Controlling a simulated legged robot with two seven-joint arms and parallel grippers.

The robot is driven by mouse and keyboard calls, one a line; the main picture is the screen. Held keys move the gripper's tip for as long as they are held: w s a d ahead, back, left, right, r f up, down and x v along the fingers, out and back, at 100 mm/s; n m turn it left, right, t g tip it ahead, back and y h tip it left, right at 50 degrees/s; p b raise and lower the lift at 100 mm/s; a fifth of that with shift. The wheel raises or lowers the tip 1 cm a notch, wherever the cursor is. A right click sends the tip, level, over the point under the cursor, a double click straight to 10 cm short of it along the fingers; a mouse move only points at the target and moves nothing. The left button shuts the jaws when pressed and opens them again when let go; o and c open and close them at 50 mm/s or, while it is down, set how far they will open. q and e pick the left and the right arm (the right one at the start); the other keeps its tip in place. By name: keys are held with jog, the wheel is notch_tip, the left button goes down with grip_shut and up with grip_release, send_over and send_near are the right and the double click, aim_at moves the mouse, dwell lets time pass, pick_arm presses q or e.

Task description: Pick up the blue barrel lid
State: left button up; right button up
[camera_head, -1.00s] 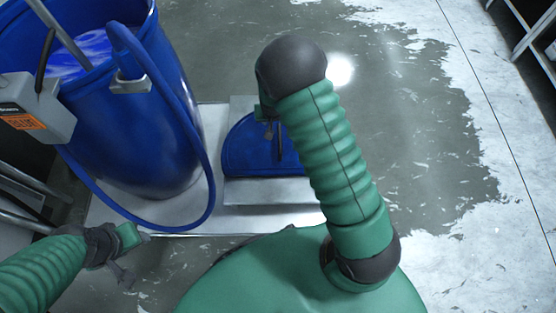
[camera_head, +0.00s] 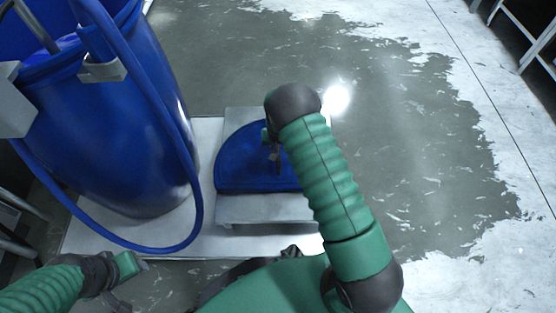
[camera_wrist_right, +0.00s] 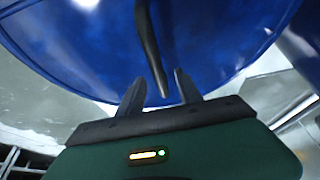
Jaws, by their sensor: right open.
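The blue barrel lid (camera_head: 240,165) lies on a low grey platform to the right of the barrel. My right arm hides its right side in the head view. In the right wrist view the lid (camera_wrist_right: 85,45) fills the upper part, with a dark bar-like handle (camera_wrist_right: 149,45) across it. My right gripper (camera_wrist_right: 159,85) is open above the lid, and the handle's near end shows between its fingertips; contact cannot be told. It also shows in the head view (camera_head: 273,154). My left gripper (camera_head: 137,280) is low at the left, away from the lid; its jaw state is unclear.
A large blue barrel (camera_head: 115,140) stands left of the lid, with a blue hose (camera_head: 190,215) looping down its side towards the platform (camera_head: 265,209). A shelf rack (camera_head: 535,40) is at the far right. The floor right of the platform is clear.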

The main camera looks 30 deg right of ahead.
notch_tip(320, 180, down, 3)
jog(key=shift+w+d+r+b, duration=0.1)
jog(key=shift+w+d+b, duration=0.05)
jog(key=shift+b, duration=0.45)
jog(key=shift+w+d+f, duration=0.1)
jog(key=shift+w+f, duration=0.1)
jog(key=shift+f, duration=0.15)
jog(key=shift+r, duration=0.25)
pick_arm(q)
jog(key=x, duration=0.2)
jog(key=shift+s+f, duration=0.2)
jog(key=shift+f, duration=0.25)
pick_arm(e)
grip_shut()
